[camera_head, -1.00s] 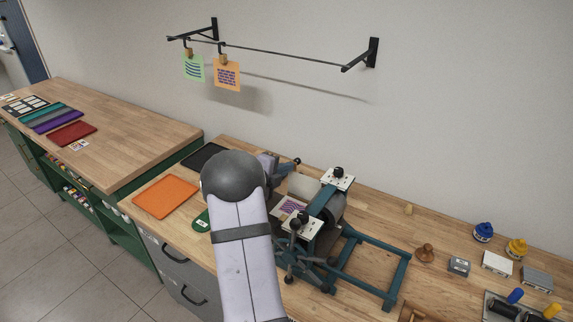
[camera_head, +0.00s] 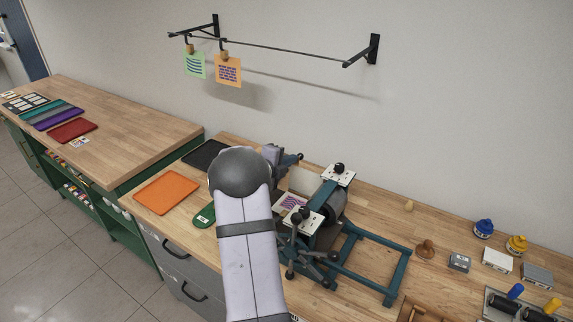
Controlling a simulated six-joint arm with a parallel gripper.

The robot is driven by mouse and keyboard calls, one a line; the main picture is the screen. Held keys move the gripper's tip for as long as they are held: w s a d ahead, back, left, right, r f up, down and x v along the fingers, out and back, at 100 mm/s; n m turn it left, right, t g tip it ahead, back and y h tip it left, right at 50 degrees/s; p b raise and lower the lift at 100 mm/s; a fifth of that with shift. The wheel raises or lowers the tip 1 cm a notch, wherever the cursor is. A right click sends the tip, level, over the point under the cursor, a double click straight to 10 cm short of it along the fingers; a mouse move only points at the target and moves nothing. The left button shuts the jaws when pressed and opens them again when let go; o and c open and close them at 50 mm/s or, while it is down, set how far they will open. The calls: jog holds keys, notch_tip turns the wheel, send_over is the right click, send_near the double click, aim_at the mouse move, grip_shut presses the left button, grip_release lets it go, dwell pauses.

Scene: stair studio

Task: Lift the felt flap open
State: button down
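The teal etching press (camera_head: 378,277) stands on the wooden bench, with a dark grey roller (camera_head: 330,207) across it. A pale felt flap (camera_head: 302,179) shows beside the roller on its left, its upper part standing up behind the press bed. A sheet printed in purple (camera_head: 289,201) lies on the bed in front of the felt. My gripper is at the far end of my arm, by the left of the felt. Its fingers are too small and too hidden behind my arm to make out, and I cannot tell whether it touches the felt.
An orange mat (camera_head: 166,193), a black tray (camera_head: 207,154) and a green pad (camera_head: 204,215) lie left of my arm. Ink jars (camera_head: 484,229), small boxes (camera_head: 498,261) and a wooden stamp (camera_head: 425,250) stand right of the press. Prints (camera_head: 228,71) hang from the wall rail.

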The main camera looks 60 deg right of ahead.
jog(key=shift+r, duration=0.25)
jog(key=b+v, duration=0.3)
jog(key=v, duration=1)
jog(key=shift+a+b, duration=0.3)
jog(key=shift+a, duration=0.1)
